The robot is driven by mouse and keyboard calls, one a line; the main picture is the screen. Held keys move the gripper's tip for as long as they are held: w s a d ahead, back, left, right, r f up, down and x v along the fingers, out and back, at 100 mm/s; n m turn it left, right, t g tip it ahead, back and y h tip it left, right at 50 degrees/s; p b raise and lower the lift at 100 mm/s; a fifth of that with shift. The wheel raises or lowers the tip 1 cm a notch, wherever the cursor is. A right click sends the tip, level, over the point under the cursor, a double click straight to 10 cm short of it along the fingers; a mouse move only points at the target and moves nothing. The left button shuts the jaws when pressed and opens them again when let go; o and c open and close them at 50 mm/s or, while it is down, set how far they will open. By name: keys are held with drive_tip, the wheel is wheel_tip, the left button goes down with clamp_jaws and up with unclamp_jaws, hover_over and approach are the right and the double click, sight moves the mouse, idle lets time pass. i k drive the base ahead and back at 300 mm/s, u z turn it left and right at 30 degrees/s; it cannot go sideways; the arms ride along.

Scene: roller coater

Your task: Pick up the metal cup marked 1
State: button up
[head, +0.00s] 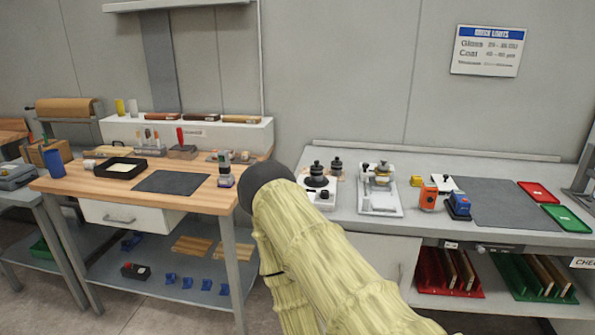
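I cannot read a mark 1 on any cup; the small metal items are too small to tell. On the right bench, a dark-topped metal piece (316,180) stands on a white base, with a second one (337,168) just behind it. Further right, a metal piece with a dark knob (383,174) stands on a white tray (378,209). My arm in a pale yellow sleeve rises in front of the gap between the benches and hides part of the right bench's left end. My gripper is not seen.
The left wooden bench (85,184) holds a dark mat (172,182), a black tray (120,170) and a grey upright device (225,170). The right bench holds orange (428,197) and blue (460,203) devices, a dark mat (500,205), and red (538,192) and green (567,218) trays.

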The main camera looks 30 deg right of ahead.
sight(315, 177)
drive_tip(key=z, duration=0.3)
drive_tip(key=i, duration=0.7)
drive_tip(key=z, duration=0.45)
